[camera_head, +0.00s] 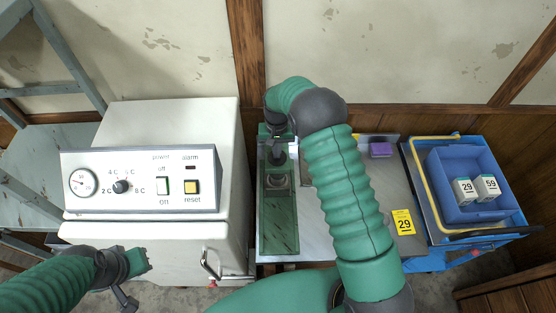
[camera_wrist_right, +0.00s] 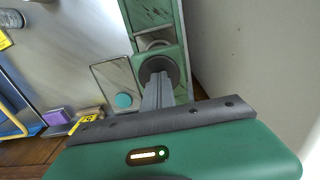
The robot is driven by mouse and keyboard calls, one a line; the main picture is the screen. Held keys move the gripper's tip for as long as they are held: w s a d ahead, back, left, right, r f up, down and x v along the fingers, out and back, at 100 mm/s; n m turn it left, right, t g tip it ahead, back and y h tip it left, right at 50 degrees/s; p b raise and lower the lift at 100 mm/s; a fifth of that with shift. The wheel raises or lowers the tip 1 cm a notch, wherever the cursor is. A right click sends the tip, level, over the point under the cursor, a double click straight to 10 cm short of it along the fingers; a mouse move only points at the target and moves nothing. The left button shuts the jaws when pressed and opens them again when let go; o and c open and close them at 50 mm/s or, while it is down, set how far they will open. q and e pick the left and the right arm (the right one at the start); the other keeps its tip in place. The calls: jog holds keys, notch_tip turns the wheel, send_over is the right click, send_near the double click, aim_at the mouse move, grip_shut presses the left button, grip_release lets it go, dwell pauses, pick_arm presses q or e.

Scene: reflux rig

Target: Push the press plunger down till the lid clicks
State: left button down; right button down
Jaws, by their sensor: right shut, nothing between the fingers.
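The green press (camera_head: 279,235) stands on the bench right of the white cabinet. The lid's state is hard to make out. My left gripper (camera_head: 143,262) is low in front of the cabinet, its fingers unclear.
The white cabinet (camera_head: 120,235) with a control panel is close on the left. To the right are a purple block (camera_head: 380,149), a yellow 29 tag (camera_head: 403,222) and a blue bin (camera_head: 455,165) holding two numbered boxes. A teal disc (camera_wrist_right: 123,100) lies beside the press.

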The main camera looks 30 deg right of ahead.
notch_tip(320, 180, up, 8)
jog(key=p, duration=0.5)
jog(key=shift+f, duration=0.15)
jog(key=s+a+f+n+t+b, duration=0.1)
jog(key=s+a+b, duration=0.1)
jog(key=s+b, duration=0.2)
jog(key=s+a+f+n+b, duration=0.2)
jog(key=s+b, duration=0.3)
jog(key=s, duration=0.6)
jog(key=s+a+f+n+t+b, duration=0.1)
jog(key=s+a+f+n+b, duration=0.1)
jog(key=s+a+b, duration=0.2)
jog(key=s+b, duration=0.1)
jog(key=s, duration=0.2)
jog(key=shift+s+t, duration=0.15)
jog(key=shift+t, duration=0.15)
jog(key=shift+s+r, duration=0.15)
